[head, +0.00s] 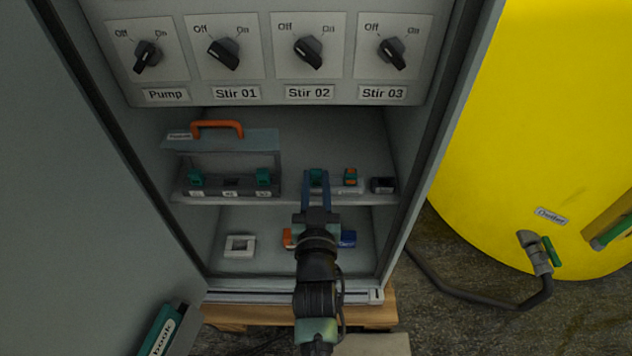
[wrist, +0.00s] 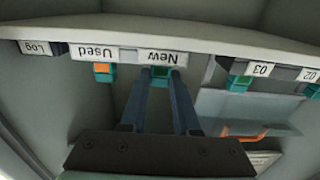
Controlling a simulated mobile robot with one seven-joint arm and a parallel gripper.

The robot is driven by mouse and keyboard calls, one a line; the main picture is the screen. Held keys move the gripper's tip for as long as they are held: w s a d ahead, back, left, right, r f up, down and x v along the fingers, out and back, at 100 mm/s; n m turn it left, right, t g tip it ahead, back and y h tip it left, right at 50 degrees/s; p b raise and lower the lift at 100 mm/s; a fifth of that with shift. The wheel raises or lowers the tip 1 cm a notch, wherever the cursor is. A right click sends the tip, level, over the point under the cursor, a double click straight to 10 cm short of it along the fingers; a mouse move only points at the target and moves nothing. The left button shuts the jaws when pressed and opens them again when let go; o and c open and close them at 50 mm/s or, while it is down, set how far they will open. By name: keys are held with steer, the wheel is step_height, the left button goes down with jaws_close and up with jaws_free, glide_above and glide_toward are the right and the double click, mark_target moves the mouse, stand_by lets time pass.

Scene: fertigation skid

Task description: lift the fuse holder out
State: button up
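A teal fuse holder (wrist: 160,76) sits by the "New" label on the shelf edge; it also shows in the head view (head: 316,175). My gripper (wrist: 160,72) reaches into the cabinet with one blue finger on each side of this holder. In the head view the gripper (head: 316,177) is at shelf height. The fingers hide the holder's sides, so I cannot tell whether they touch it. A teal holder with an orange top (head: 350,176) stands by the "Used" label, to the right in the head view and to the left in the wrist view (wrist: 104,72).
A fuse block (head: 230,188) with teal holders stands left on the shelf, its orange-handled cover (head: 217,131) raised. A small dark "Log" item (head: 383,185) is at right. Switches (head: 308,52) line the panel above. A white frame (head: 240,246) lies on the cabinet floor.

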jaws_close()
steer(key=shift+r+p, duration=1.25)
steer(key=shift+s, duration=0.15)
steer(key=s+p, duration=0.4)
steer(key=s, duration=0.2)
steer(key=shift+s+p, duration=0.4)
